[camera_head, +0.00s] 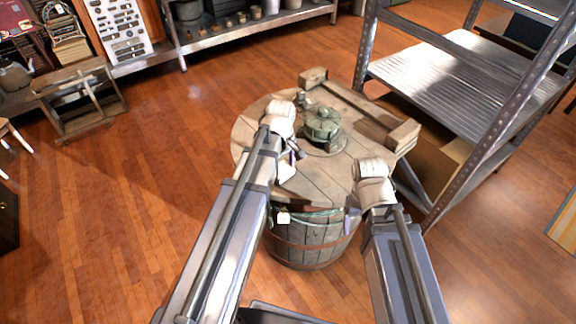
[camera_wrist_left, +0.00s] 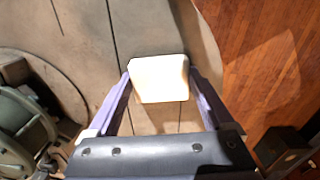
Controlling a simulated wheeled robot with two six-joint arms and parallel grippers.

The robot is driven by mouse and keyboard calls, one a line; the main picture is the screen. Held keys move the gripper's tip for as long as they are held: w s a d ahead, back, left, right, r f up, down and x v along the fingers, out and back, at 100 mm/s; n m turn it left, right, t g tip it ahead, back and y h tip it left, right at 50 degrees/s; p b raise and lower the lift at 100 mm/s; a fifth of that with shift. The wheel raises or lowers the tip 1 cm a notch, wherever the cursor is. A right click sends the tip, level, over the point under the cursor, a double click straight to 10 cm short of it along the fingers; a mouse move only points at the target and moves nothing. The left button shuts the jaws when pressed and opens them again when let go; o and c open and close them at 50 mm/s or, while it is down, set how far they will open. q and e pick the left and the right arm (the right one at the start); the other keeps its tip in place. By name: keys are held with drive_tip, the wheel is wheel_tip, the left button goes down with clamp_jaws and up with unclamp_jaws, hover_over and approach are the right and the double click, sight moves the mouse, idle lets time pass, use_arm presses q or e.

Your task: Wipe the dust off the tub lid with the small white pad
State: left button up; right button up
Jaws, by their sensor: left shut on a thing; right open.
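The tub is a wooden barrel (camera_head: 310,245) with a round plank lid (camera_head: 250,130) on top. My left gripper (camera_head: 291,160) is over the left part of the lid, shut on the small white pad (camera_head: 287,172). The pad also shows between the two fingers in the left wrist view (camera_wrist_left: 158,80), with lid planks beneath it. I cannot tell whether the pad touches the lid. No dust can be made out clearly. My right gripper (camera_head: 350,220) is open near the lid's front right edge, partly hidden by its own wrist.
A green metal object (camera_head: 322,127) stands on the lid, with a wooden beam (camera_head: 360,115) behind it. It also shows at left in the left wrist view (camera_wrist_left: 22,125). A metal shelf rack (camera_head: 460,80) stands close on the right.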

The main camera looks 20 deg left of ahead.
use_arm(q)
drive_tip(key=shift+s+a, duration=0.4)
drive_tip(key=shift+s, duration=0.05)
drive_tip(key=shift+r, duration=0.15)
wheel_tip(320, 180, up, 6)
drive_tip(key=p, duration=0.6)
wheel_tip(320, 180, up, 3)
drive_tip(key=p, duration=0.3)
idle(0.5)
